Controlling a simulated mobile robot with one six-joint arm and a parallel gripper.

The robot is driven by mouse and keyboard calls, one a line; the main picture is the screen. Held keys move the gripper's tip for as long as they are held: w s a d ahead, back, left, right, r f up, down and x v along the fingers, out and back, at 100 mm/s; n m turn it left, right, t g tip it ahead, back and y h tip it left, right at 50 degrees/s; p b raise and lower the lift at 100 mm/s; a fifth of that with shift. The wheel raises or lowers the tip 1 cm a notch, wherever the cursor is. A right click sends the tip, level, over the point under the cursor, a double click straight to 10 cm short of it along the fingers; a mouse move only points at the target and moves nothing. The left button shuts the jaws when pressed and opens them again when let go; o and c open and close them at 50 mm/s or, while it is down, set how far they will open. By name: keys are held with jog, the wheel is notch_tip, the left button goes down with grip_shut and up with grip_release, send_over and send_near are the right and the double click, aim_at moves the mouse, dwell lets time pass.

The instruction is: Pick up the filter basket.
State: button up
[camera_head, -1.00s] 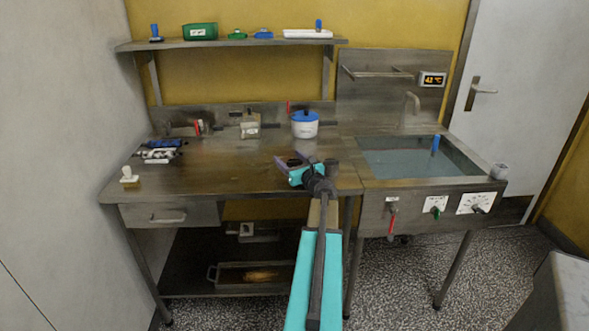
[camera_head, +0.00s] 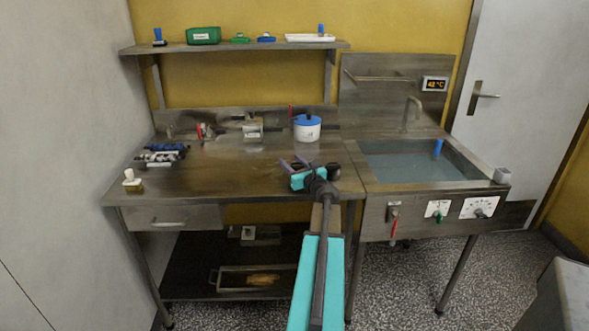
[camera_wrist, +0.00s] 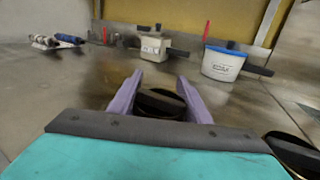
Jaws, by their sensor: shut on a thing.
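My gripper (camera_wrist: 161,84) reaches over the worktop with its two purple fingers pointing toward the back wall. It also shows in the head view (camera_head: 294,163). The fingers are shut on a small dark round thing with a brownish rim (camera_wrist: 160,103), which I take to be the filter basket. Its lower part is hidden behind the gripper's dark edge and teal body. I cannot tell whether it touches the worktop. A second dark round thing with a gold rim (camera_wrist: 294,150) is at the lower right of the wrist view, partly cut off.
A white pot with a blue lid (camera_head: 307,128) and a boxy container (camera_head: 252,130) stand at the back of the worktop (camera_head: 220,175). Blue and silver tools (camera_head: 163,153) lie at left. A water-filled sink (camera_head: 415,163) is at right. The left-centre worktop is clear.

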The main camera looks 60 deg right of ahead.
jog(key=shift+r, duration=0.2)
jog(key=shift+r, duration=0.95)
jog(key=shift+s+a+r, duration=0.15)
jog(key=shift+s+r, duration=0.15)
jog(key=shift+r, duration=0.35)
jog(key=v, duration=0.5)
jog(key=r+b+v, duration=0.1)
jog(key=v, duration=0.4)
jog(key=b+v, duration=0.1)
jog(key=v, duration=0.4)
jog(key=shift+s+r, duration=0.2)
jog(key=shift+s, duration=0.1)
